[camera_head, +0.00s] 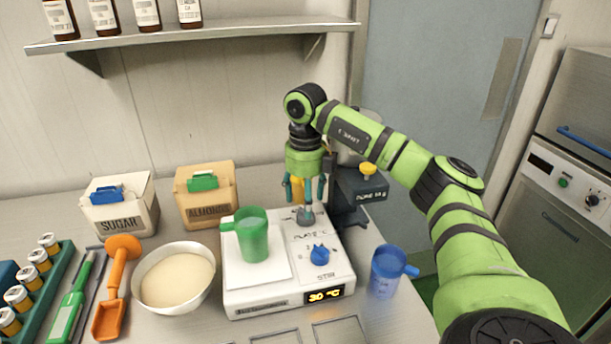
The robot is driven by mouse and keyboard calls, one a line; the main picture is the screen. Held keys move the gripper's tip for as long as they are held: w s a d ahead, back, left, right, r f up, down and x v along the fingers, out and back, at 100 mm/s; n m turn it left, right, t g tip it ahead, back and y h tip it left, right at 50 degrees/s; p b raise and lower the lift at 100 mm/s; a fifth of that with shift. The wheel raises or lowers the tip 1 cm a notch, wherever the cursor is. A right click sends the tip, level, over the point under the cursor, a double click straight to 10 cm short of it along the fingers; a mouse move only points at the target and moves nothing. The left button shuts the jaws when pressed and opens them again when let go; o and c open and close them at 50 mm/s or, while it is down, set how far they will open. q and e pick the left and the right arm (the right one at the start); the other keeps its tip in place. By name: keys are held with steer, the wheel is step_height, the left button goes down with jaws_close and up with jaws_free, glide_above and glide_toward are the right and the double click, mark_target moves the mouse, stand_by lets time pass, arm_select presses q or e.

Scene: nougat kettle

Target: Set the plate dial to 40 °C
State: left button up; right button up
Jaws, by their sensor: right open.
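The white hotplate (265,300) stands on the bench, and its lit display (324,295) reads 30 °C. The grey plate dial (305,215) is at the back right of its top, above the printed "PLATE" label. The blue stir knob (319,254) is nearer the front. My right gripper (305,192) points down over the grey dial, open, with its fingers spread to either side just above it. I cannot tell whether the fingers touch the dial. My left gripper is not in view.
A green mug (252,238) stands on the plate's left part. A bowl of pale contents (175,278) is at its left, a blue jug (388,270) at its right. A dark stand (352,192) with a yellow knob is close behind my gripper. Sugar (120,214) and almond (205,200) boxes stand behind.

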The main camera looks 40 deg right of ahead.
step_height(320, 180, up, 8)
stand_by(0.9)
